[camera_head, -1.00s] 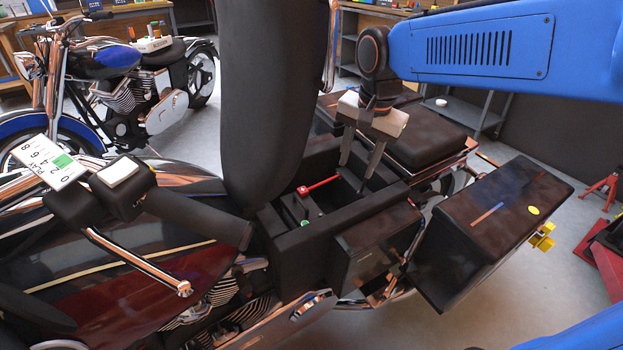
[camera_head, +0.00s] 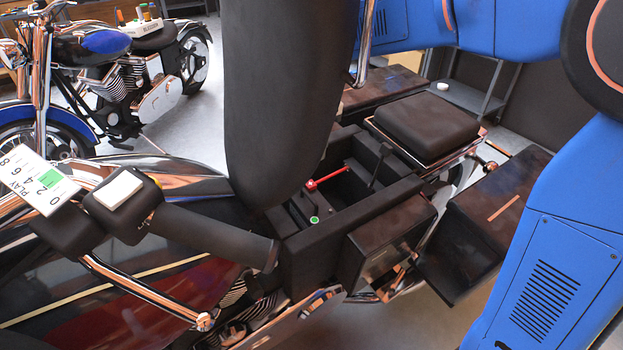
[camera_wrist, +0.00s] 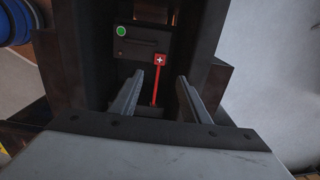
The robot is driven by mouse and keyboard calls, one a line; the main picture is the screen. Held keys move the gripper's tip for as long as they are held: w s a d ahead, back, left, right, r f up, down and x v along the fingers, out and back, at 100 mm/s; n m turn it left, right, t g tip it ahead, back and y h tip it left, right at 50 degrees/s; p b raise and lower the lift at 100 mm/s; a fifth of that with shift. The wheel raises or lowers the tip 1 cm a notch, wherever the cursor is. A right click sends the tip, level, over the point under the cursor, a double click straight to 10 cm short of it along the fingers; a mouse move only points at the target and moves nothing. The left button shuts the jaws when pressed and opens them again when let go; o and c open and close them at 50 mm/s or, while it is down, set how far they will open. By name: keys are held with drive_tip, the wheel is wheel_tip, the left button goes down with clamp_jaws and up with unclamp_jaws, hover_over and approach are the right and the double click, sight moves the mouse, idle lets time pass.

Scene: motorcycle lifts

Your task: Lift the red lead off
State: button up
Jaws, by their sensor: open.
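The red lead (camera_head: 330,178) lies in the open dark compartment (camera_head: 300,255) under the raised seat. Its red cap (camera_head: 311,185) sits on a dark block beside a green dot (camera_head: 314,219). In the wrist view the red lead (camera_wrist: 155,88) runs from the cap with a white plus (camera_wrist: 160,60) toward me. My gripper (camera_wrist: 160,76) is open and empty, with one finger either side of the lead in the picture. How far the fingertips are above it I cannot tell. In the head view my gripper is hidden.
The raised black seat (camera_head: 285,90) stands close beside the compartment. Dark side boxes (camera_head: 390,235) and a flat black pad (camera_head: 428,128) lie around it. A thin dark upright rod (camera_head: 376,158) stands at the compartment's far side. Another motorcycle (camera_head: 115,75) is behind left.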

sight(311, 184)
drive_tip(key=f, duration=0.9)
drive_tip(key=w+f, duration=0.1)
drive_tip(key=f, duration=0.3)
drive_tip(key=shift+w+a+f, duration=0.1)
drive_tip(key=shift+a+f, duration=0.25)
drive_tip(key=shift+a, duration=0.05)
drive_tip(key=shift+c, duration=0.7)
clamp_jaws()
